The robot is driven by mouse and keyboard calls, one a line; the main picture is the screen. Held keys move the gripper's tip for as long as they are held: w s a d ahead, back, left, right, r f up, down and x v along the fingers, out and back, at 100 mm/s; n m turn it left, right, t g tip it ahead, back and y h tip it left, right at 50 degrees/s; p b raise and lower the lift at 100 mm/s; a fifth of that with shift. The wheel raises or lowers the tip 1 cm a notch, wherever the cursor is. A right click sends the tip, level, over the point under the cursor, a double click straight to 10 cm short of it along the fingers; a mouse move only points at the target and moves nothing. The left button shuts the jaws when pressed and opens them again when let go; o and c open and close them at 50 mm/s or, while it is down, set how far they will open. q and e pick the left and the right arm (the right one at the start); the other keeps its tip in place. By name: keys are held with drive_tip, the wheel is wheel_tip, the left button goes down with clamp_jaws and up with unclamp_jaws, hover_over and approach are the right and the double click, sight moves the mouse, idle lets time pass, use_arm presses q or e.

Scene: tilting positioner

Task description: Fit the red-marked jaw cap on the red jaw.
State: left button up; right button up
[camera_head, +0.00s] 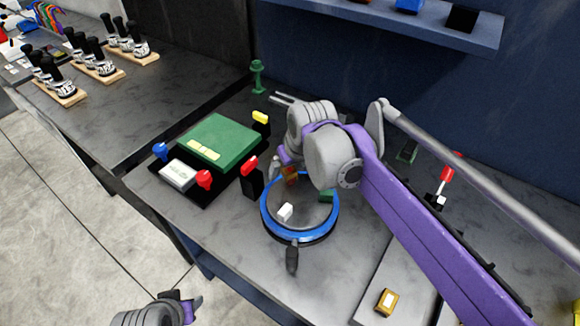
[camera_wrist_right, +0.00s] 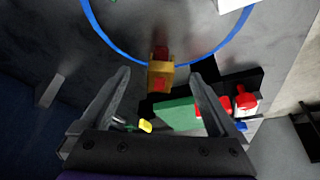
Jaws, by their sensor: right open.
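The gold jaw cap with a red mark (camera_wrist_right: 160,80) is at the red jaw (camera_wrist_right: 160,52), at the rim of the round blue-ringed positioner (camera_head: 264,215). In the head view the cap (camera_head: 291,172) shows as a small orange-brown block, partly behind my wrist. I cannot tell whether it sits fully down on the jaw. My right gripper (camera_wrist_right: 161,80) is open, its fingers apart on either side of the cap with visible gaps. In the head view the right gripper (camera_head: 279,167) is mostly hidden. My left gripper (camera_head: 185,309) is at the bottom edge, partly cut off.
A white jaw (camera_head: 285,212) and a green jaw (camera_head: 327,196) are on the positioner, with a dark handle (camera_head: 292,258) at its front. Another gold cap (camera_head: 386,302) lies on a grey plate. A green block fixture (camera_head: 218,141) with red, blue and yellow knobs stands left.

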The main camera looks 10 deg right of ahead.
sight(292, 174)
drive_tip(key=shift+r, duration=0.1)
idle(0.4)
drive_tip(key=shift+w+r+p+v, duration=0.1)
drive_tip(key=shift+w+p+v, duration=0.15)
drive_tip(key=shift+p+v, duration=0.75)
drive_tip(key=shift+w+r+p+v, duration=0.1)
drive_tip(key=shift+w+p+v, duration=0.15)
drive_tip(key=shift+p+v, duration=0.75)
drive_tip(key=shift+w+r+p+v, duration=0.15)
drive_tip(key=shift+p+v, duration=0.4)
drive_tip(key=shift+v, duration=0.85)
drive_tip(key=shift+w+a+f, duration=0.1)
drive_tip(key=shift+a, duration=0.1)
